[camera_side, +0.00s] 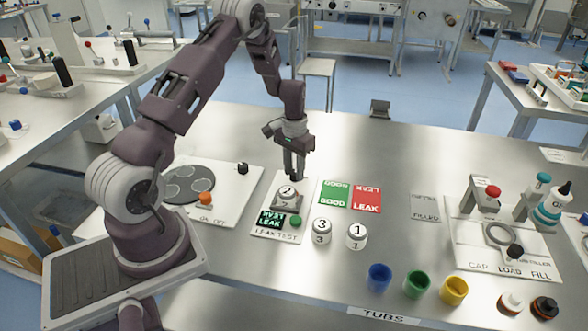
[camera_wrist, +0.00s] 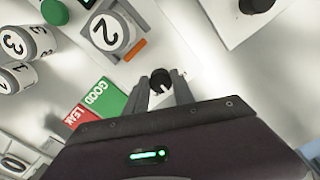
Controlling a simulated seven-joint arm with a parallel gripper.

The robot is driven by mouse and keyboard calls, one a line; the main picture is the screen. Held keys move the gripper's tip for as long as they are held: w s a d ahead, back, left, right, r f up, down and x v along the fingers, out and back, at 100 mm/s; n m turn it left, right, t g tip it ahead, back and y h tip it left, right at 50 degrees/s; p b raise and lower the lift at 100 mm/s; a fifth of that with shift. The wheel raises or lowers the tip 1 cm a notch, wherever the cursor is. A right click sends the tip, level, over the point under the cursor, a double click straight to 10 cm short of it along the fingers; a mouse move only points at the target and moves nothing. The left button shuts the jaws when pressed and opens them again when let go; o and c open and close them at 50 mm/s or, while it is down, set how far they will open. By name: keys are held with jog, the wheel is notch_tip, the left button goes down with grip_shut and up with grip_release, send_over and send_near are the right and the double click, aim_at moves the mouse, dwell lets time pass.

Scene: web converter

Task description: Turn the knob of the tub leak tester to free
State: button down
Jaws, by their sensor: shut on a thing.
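The tub leak tester (camera_side: 262,228) is a white panel with a lit display (camera_side: 271,219) and a green button (camera_side: 296,221). Tub 2 (camera_side: 287,194) sits on it; it also shows in the wrist view (camera_wrist: 107,34). The black knob (camera_wrist: 160,80), with a white mark, is at the panel's far end. My gripper (camera_side: 294,175) points down there, its fingers shut around the knob. In the wrist view the knob lies between the fingertips (camera_wrist: 162,88). The side view mostly hides the knob behind the fingers, and I cannot read its setting.
Tubs 3 (camera_side: 321,231) and 1 (camera_side: 356,236) stand right of the tester. A green and red GOOD/LEAK mat (camera_side: 350,196) lies beside it. A hotplate panel (camera_side: 228,180) is to the left. Blue, green and yellow cups stand at the front; a filler station (camera_side: 465,255) is far right.

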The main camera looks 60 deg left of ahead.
jog(key=n, duration=0.4)
jog(key=shift+n, duration=0.3)
jog(key=shift+w+n, duration=0.15)
jog(key=shift+n, duration=1.85)
jog(key=shift+d, duration=0.1)
jog(key=c, duration=1.1)
grip_release()
jog(key=shift+o, duration=0.2)
notch_tip(320, 180, up, 7)
jog(key=shift+r, duration=0.1)
